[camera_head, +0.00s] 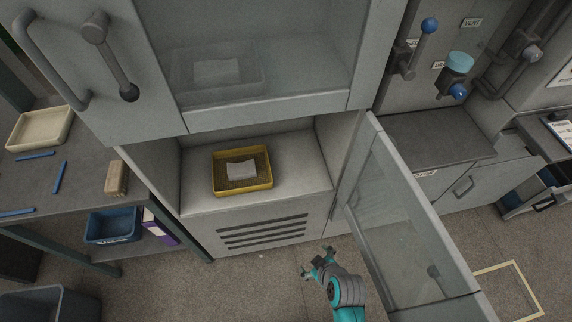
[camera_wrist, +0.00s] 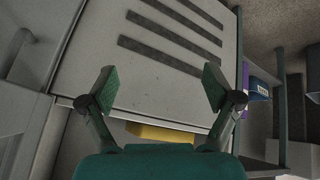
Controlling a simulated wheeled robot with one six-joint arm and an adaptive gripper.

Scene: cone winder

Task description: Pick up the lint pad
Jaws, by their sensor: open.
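The lint pad (camera_head: 242,170) is a small white pad lying in a yellow tray (camera_head: 243,190). The tray sits on the floor of the open lower compartment of the grey cabinet. My gripper (camera_head: 318,263) is open and empty, in front of and below the compartment, to the right of the vented panel. In the wrist view my gripper's two fingers (camera_wrist: 160,90) are spread, facing the slotted panel. A yellow edge, likely of the tray (camera_wrist: 160,133), shows low between the fingers. The pad itself is not visible in the wrist view.
A glass door (camera_head: 408,215) stands swung open at the right of the compartment, close to my arm. A glazed upper door (camera_head: 265,50) hangs above it. A side bench at left holds a cream tray (camera_head: 40,130) and a brown block (camera_head: 117,178). A yellow frame (camera_head: 512,290) lies on the floor at right.

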